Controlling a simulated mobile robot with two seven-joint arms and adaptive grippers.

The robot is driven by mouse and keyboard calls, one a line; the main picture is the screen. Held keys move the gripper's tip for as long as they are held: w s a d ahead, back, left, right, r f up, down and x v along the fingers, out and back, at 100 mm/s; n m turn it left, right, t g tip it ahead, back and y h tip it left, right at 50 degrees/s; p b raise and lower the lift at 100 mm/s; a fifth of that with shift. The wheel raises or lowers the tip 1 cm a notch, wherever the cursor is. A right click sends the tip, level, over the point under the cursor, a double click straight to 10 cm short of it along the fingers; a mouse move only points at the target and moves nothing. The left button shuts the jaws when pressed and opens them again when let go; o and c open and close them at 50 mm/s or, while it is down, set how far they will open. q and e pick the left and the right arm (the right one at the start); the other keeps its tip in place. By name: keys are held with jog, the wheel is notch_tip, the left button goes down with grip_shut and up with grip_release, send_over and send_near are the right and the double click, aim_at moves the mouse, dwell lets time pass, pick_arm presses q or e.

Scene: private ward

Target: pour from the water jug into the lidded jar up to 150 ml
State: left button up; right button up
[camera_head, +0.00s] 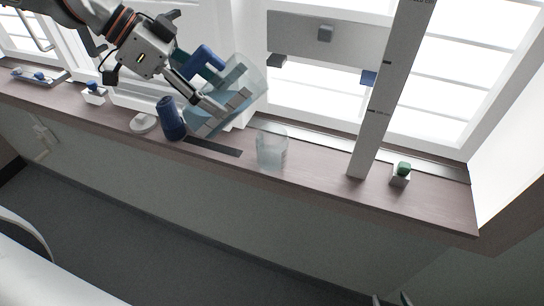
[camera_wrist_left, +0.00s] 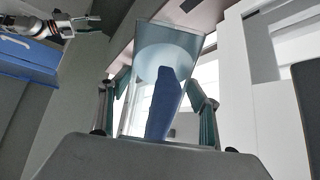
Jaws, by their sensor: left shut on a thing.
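The water jug (camera_head: 248,78) is clear with a blue handle (camera_head: 205,60). It is tilted in the air above the sill, up and left of the clear jar (camera_head: 271,150). My left gripper (camera_head: 212,100) is shut on the jug; in the left wrist view the jug (camera_wrist_left: 170,45) and its handle (camera_wrist_left: 163,105) lie between the fingers (camera_wrist_left: 158,112). The jar stands upright on the sill, apart from the jug; I see no lid on it clearly, and its water level is too faint to read. My right gripper (camera_head: 391,299) shows only fingertips, spread apart, at the bottom edge; it also shows in the left wrist view (camera_wrist_left: 92,25).
A dark blue cylinder (camera_head: 170,118) stands left of the jar, close under the jug. A tall pale post with dark marks (camera_head: 378,110) and a small green-topped block (camera_head: 401,174) stand to the right. A white holder (camera_head: 94,95) and a tray (camera_head: 32,79) are far left.

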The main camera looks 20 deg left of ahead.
pick_arm(q)
jog(key=shift+y, duration=0.3)
jog(key=shift+d, duration=0.1)
jog(key=shift+g, duration=0.3)
jog(key=shift+y, duration=0.3)
jog(key=shift+w+y, duration=0.1)
jog(key=shift+y, duration=0.2)
jog(key=shift+f, duration=0.1)
jog(key=shift+g, duration=0.3)
dwell(0.6)
